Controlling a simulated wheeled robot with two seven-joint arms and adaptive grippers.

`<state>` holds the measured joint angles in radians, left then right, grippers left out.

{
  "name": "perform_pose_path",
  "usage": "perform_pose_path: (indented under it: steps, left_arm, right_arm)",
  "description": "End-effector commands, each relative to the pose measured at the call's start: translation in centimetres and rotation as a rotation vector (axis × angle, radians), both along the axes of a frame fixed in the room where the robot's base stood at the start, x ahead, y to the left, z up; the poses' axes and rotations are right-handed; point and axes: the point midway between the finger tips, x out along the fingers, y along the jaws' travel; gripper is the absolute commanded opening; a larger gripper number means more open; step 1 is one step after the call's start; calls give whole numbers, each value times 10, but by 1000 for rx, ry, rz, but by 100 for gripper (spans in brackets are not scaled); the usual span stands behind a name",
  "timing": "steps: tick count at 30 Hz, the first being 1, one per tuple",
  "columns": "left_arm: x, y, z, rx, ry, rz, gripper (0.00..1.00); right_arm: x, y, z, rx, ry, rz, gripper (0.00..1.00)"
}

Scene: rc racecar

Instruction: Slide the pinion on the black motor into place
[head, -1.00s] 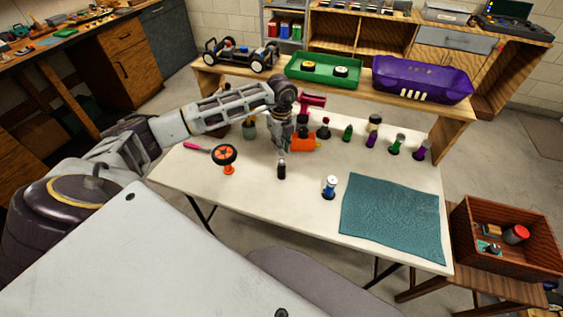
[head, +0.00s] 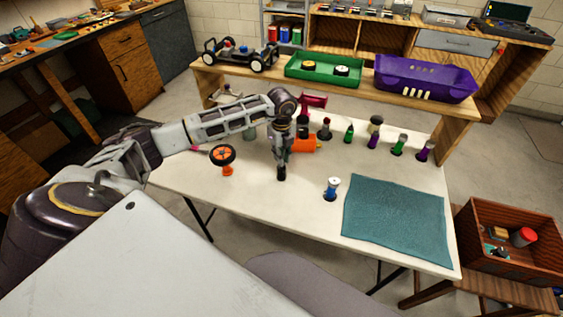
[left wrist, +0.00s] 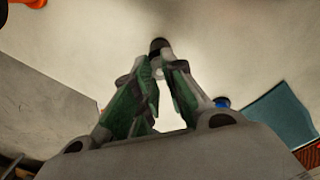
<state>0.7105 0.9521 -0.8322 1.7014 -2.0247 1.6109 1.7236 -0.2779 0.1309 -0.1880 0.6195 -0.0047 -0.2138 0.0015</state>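The black motor (head: 281,174) stands upright near the middle of the white table. My left gripper (head: 281,161) points down directly over it, its fingertips at the motor's top. In the left wrist view the dark motor (left wrist: 158,45) shows just beyond the fingertips of my left gripper (left wrist: 161,72). The fingers are close together, with a small pale piece (left wrist: 158,68) between their tips that may be the pinion. I cannot tell whether they grip it or only stand around it. My right gripper is not in view.
A blue-and-white motor (head: 332,188) stands to the right, beside a teal mat (head: 396,222). A wheel on an orange stand (head: 223,156) is to the left. Several coloured motors and bottles stand behind. A raised shelf holds a car chassis (head: 240,56), green tray (head: 324,67) and purple body (head: 425,80).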

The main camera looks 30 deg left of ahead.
Motion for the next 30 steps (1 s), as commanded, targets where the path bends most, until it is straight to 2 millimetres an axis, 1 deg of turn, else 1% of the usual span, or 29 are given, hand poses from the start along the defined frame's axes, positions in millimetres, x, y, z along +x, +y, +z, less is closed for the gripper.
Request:
perform_pose_path:
  steps: [9, 16, 23, 30]
  left_arm:
    - [0, 0, 0, 0, 0, 0, 12]
    - [0, 0, -2, 0, 0, 0, 12]
    - [0, 0, -5, 0, 0, 0, 12]
    - [0, 0, -7, 0, 0, 0, 12]
  right_arm:
    - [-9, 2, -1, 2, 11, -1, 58]
    - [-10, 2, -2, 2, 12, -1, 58]
    - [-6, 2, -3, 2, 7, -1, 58]
    - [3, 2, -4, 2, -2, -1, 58]
